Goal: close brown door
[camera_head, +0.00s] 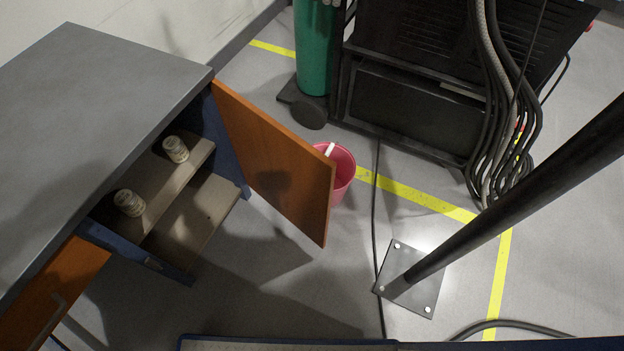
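The brown door (276,160) is an orange-brown panel hinged at the far front corner of a grey-topped cabinet (90,110). It stands wide open and swings out to the right. The cabinet's inside shows two shelves (195,215) in a dark blue frame, with one pale jar (176,149) at the back and another pale jar (129,202) nearer the front. A second orange-brown panel (52,290) with a handle is at the lower left, partly cut off by the picture edge. My gripper is not in view.
A pink bucket (343,178) stands on the floor just behind the door's outer edge. A black machine (410,100) with thick cables and a green cylinder (314,48) stand at the back. A dark slanted pole on a bolted plate (412,290) is on the right. Floor before the cabinet is clear.

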